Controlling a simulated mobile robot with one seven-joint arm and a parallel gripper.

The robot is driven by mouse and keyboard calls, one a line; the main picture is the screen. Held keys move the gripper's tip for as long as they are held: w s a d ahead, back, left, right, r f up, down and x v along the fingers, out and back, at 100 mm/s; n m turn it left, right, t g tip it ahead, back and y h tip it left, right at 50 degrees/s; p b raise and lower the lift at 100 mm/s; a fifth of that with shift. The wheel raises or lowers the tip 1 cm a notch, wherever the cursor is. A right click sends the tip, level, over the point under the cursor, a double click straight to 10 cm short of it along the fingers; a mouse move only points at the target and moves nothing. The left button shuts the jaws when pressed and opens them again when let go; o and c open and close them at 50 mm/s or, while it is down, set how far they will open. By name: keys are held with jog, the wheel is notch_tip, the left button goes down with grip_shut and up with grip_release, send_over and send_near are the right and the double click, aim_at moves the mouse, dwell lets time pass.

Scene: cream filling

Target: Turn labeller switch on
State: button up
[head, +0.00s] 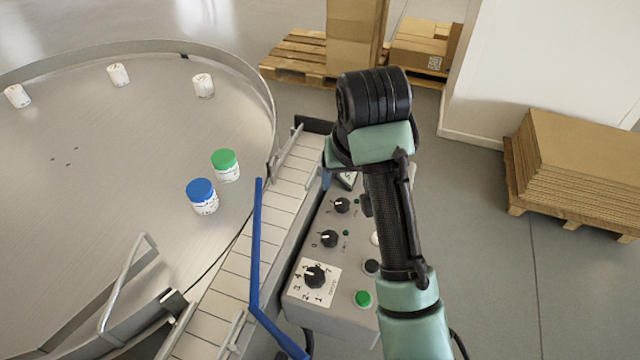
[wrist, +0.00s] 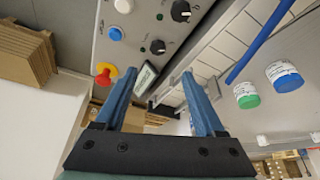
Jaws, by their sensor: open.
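The control panel (head: 345,322) stands right of the conveyor in the head view. It carries two small black rotary switches, an upper one (head: 341,205) and a lower one (head: 329,238), and a larger numbered dial (head: 315,275). In the wrist view the two small switches also show, one nearer (wrist: 157,46) and one farther (wrist: 181,11). Their labels are too small to read, so I cannot tell which is the labeller's. My gripper (wrist: 160,74) is open and empty above the panel's far end, near a small display (wrist: 145,80). My arm hides part of the panel in the head view.
A red stop button (wrist: 103,75) and a blue button (wrist: 115,34) sit beside the switches. A green button (head: 363,299) is at the near end. A blue guide rail (head: 257,240) runs along the conveyor (head: 234,264). Green-lidded (head: 226,166) and blue-lidded (head: 202,196) jars stand on the round table.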

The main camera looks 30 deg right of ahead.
aim_at(343, 204)
jog(key=x, duration=1.2)
jog(key=shift+d+f, duration=0.25)
jog(key=shift+f, duration=0.05)
grip_shut()
